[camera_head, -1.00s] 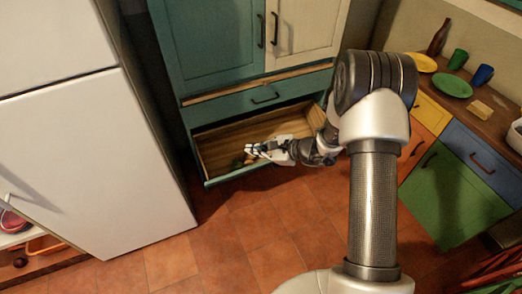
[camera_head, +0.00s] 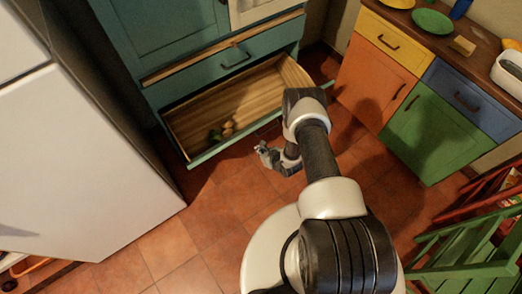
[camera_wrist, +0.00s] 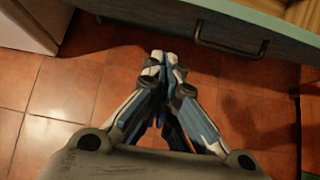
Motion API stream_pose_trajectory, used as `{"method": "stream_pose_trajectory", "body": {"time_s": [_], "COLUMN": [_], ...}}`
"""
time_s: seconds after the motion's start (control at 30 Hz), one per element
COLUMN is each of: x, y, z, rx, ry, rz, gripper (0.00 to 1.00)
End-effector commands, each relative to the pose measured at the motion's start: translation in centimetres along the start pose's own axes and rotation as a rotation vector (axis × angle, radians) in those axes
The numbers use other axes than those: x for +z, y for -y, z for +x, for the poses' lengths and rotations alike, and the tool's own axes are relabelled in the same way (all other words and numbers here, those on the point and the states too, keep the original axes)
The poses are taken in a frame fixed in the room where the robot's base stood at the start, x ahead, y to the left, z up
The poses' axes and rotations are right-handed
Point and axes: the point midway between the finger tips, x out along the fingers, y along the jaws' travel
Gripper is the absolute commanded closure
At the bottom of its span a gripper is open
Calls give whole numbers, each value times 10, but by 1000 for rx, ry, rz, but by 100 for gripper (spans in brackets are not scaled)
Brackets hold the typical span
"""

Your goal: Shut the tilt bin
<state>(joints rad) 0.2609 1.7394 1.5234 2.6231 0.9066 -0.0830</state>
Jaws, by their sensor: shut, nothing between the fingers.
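The tilt bin (camera_head: 197,160) is the teal, wood-lined bin at the bottom of the teal cabinet. It stands open, its front leaning out over the floor. My gripper (camera_head: 262,150) is in front of the bin, low over the floor. In the wrist view my gripper (camera_wrist: 160,62) is shut and empty, with its tips pointing toward the bin front.
A white fridge (camera_head: 80,165) stands to the left. Orange, blue and green cabinets (camera_head: 435,125) stand to the right under a wooden counter. A green chair or rack (camera_head: 465,255) is at the lower right. Tiled floor (camera_head: 215,215) is clear in front of the bin.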

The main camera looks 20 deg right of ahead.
Motion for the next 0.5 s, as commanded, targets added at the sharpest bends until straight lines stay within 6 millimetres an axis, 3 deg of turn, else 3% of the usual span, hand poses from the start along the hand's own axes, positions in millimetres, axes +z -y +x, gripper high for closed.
{"method": "stream_pose_trajectory", "body": {"time_s": [0.03,0.27,0.33,0.5], "x": [-2,-2,14,32], "y": [-1,-1,0,0], "z": [15,64,64,67], "rx": [1,2,1,1], "ry": [3,2,4,1], "rz": [-4,-4,-4,-2], "gripper": [100,100,100,100]}}
